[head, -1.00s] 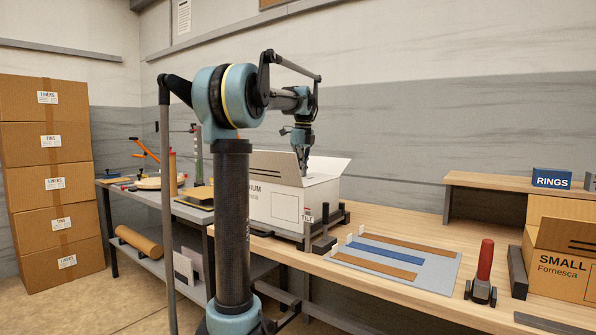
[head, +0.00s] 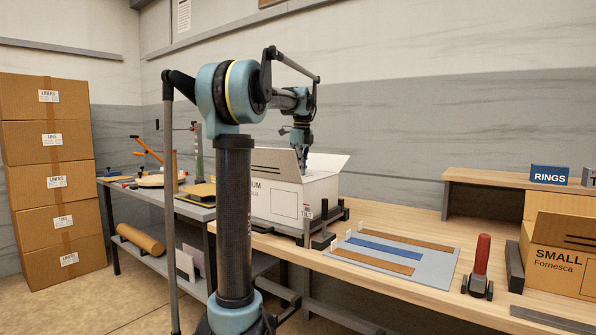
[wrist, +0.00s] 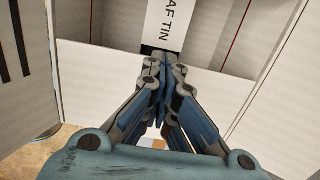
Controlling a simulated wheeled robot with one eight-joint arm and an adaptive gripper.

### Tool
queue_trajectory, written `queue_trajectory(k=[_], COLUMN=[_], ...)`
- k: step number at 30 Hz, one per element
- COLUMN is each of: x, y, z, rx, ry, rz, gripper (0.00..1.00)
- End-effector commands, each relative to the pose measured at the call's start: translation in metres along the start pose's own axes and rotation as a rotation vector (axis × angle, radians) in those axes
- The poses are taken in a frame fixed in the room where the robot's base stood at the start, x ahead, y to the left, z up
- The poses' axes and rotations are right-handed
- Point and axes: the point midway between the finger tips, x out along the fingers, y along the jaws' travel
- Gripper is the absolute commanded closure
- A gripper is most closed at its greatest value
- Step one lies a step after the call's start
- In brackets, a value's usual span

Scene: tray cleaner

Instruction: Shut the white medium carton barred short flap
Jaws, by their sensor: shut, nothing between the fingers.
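A plain flap (head: 330,165) is raised and leans outward at the right. My gripper (head: 302,171) is shut and empty, pointing down at the opening beside the barred flap. In the wrist view its fingertips (wrist: 160,62) are together before a white panel lettered "AF TIN" (wrist: 172,22). Contact cannot be told.
A dark fixture with a "TILT" label (head: 307,211) stands by the carton's near right corner. A grey mat with strips (head: 435,268), a red-handled roller (head: 481,262) and a "SMALL" carton (head: 560,262) lie to the right. Brown cartons (head: 50,180) are stacked at far left.

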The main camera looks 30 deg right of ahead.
Motion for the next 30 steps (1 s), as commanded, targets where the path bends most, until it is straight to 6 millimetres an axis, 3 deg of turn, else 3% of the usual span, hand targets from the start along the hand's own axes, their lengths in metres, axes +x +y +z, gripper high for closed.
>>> queue_trajectory(k=[13, 30], x=[-0.027, -0.124], y=[0.004, 0.003], z=[-0.001, 0.006], rx=[-0.006, -0.005], ry=[-0.009, -0.007], rz=[-0.005, -0.004], gripper=[1.00, 1.00])
